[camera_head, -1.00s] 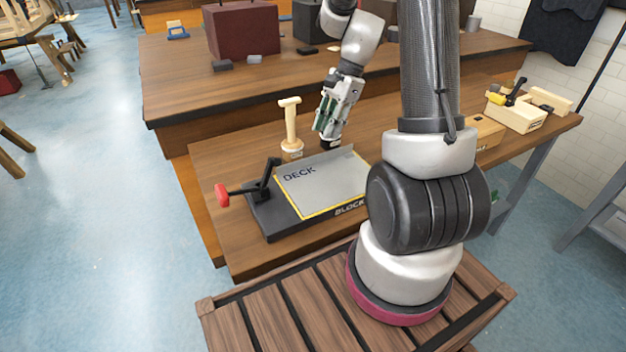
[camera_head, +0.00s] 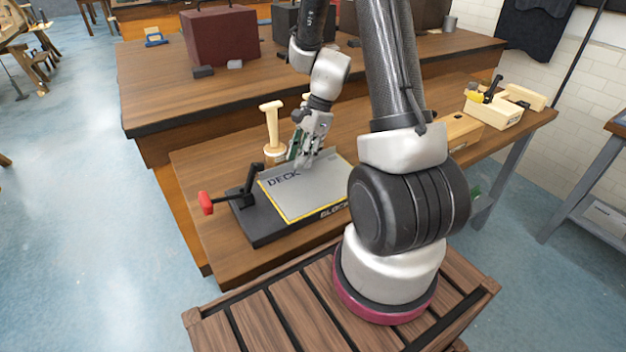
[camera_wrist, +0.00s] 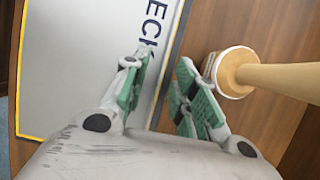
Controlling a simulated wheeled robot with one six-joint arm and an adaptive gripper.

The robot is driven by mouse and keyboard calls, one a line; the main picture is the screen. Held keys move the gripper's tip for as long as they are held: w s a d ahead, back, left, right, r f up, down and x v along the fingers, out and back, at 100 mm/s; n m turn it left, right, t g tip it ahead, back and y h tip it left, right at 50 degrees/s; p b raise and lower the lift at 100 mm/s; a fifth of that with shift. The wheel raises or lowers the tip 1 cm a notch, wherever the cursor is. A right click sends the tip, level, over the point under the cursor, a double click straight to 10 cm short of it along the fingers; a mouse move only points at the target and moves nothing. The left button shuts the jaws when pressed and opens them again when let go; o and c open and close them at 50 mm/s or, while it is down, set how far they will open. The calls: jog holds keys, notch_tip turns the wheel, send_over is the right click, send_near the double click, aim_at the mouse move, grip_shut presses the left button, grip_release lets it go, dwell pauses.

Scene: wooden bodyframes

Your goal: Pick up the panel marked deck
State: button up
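The panel marked DECK (camera_head: 312,190) is a flat grey sheet with a yellow edge. It lies on a black block (camera_head: 258,226) with a red-handled clamp (camera_head: 207,203) at its left side. My gripper (camera_head: 300,158) is at the panel's back edge, near the lettering. In the wrist view my gripper (camera_wrist: 160,85) has its green-padded fingers apart, one over the panel (camera_wrist: 80,70) and the other on the side of the wooden peg. Nothing shows between the fingers except the panel's edge below. I cannot tell whether they touch it.
A pale wooden peg (camera_head: 271,125) with a round base stands close behind the panel; it also shows beside my fingers in the wrist view (camera_wrist: 232,75). Wooden blocks and tools (camera_head: 495,108) lie on the bench at right. A maroon box (camera_head: 222,42) stands on the back bench.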

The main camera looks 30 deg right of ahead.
grip_shut()
